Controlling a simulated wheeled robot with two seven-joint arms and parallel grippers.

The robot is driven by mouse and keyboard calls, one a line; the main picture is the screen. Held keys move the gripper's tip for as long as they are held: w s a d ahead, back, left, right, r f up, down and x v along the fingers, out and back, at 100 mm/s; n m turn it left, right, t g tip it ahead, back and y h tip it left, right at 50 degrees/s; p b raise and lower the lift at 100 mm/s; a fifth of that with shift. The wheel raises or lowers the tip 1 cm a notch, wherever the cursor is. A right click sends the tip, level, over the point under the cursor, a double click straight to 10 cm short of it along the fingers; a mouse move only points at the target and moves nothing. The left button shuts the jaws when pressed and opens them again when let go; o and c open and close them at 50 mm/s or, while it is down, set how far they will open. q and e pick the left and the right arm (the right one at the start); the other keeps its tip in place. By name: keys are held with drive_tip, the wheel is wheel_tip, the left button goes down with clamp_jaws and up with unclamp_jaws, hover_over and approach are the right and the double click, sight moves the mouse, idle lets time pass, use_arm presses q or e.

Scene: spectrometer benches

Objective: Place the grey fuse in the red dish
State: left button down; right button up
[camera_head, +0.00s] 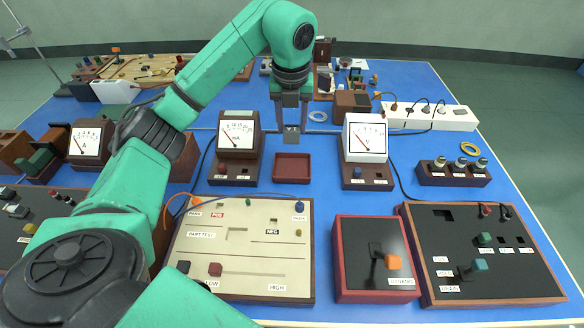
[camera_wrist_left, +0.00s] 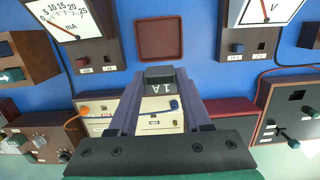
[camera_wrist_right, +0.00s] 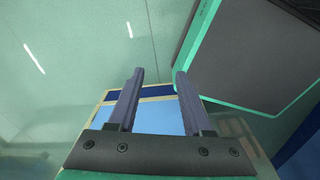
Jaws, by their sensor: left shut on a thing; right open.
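The red dish (camera_head: 292,167) is a shallow, dark red square tray, empty, on the blue table between two meters. It also shows in the left wrist view (camera_wrist_left: 159,38), beyond my fingertips. My left gripper (camera_head: 291,132) is shut on the grey fuse (camera_head: 291,138), a small dark grey block with a "1A" label in the left wrist view (camera_wrist_left: 160,84). In the head view the gripper and fuse appear above and just behind the dish; the fuse is off the table. My right gripper (camera_wrist_right: 155,95) is open and empty in the right wrist view, and out of the head view.
A mA meter (camera_head: 237,145) stands left of the dish and a V meter (camera_head: 364,150) right of it. A fuse-like socket block (camera_head: 453,173) and a power strip (camera_head: 430,115) are at right.

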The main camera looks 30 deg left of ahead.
use_arm(q)
drive_tip(key=f, duration=0.5)
drive_tip(key=f+p, duration=0.1)
drive_tip(key=f, duration=0.3)
drive_tip(key=f+p, duration=0.1)
drive_tip(key=f, duration=0.4)
drive_tip(key=shift+w+a+f, duration=0.2)
drive_tip(key=shift+w+f, duration=0.2)
drive_tip(key=shift+f, duration=0.3)
drive_tip(key=c, duration=0.5)
unclamp_jaws()
drive_tip(key=shift+o, duration=0.8)
use_arm(e)
drive_tip(key=shift+w+a+r, duration=0.2)
drive_tip(key=shift+w+r, duration=0.25)
drive_tip(key=shift+w+a+r, duration=0.2)
drive_tip(key=shift+w+r, duration=0.25)
